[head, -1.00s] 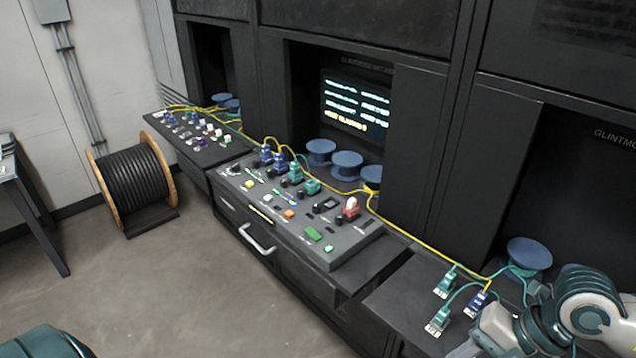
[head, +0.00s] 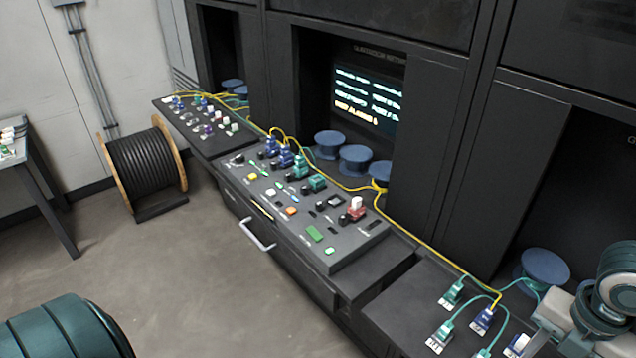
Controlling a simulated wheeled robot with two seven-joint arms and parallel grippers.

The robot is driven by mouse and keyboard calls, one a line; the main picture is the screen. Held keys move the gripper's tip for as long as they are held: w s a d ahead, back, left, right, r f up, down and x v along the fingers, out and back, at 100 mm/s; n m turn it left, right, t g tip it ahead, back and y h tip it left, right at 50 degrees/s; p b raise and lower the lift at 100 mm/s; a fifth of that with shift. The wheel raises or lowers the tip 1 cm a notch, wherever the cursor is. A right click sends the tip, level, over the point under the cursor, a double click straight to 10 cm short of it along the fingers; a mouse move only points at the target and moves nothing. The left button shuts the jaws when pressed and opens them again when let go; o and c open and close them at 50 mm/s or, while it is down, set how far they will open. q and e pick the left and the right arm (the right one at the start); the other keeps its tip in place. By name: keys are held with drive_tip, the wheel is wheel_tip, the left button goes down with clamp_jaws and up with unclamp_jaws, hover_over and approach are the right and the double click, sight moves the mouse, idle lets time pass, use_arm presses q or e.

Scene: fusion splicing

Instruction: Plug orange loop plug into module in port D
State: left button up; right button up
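I cannot make out an orange loop plug, and no port letter is readable, so I cannot tell which is port D. The middle console (head: 345,262) holds a row of blue and green plugs, a red-and-white plug (head: 355,209) and coloured buttons. On the right-hand surface (head: 400,300) stand green plugs (head: 440,336), a blue plug (head: 482,319) and a white-topped plug (head: 518,343). My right gripper (head: 548,337) is at the lower right, beside these plugs. Its fingertips are not clear, and I cannot tell whether it holds anything. My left gripper is out of view.
Yellow cables (head: 424,243) run along the consoles. Blue spools (head: 355,160) stand behind them, with a lit screen (head: 366,101) above. A farther panel (head: 206,148) bears small plugs. A cable reel (head: 148,172) and a table (head: 40,195) stand left. The floor between is open.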

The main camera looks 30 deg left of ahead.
drive_tip(key=shift+f, duration=0.2)
drive_tip(key=shift+f+b, duration=0.35)
drive_tip(key=shift+f, duration=0.5)
wheel_tip(320, 180, down, 5)
drive_tip(key=b, duration=0.3)
drive_tip(key=shift+f+b, duration=0.65)
drive_tip(key=shift+b, duration=0.15)
drive_tip(key=shift+f+b, duration=0.35)
drive_tip(key=shift+b, duration=0.4)
drive_tip(key=shift+d, duration=0.1)
drive_tip(key=shift+f+b, duration=0.15)
drive_tip(key=shift+b, duration=0.15)
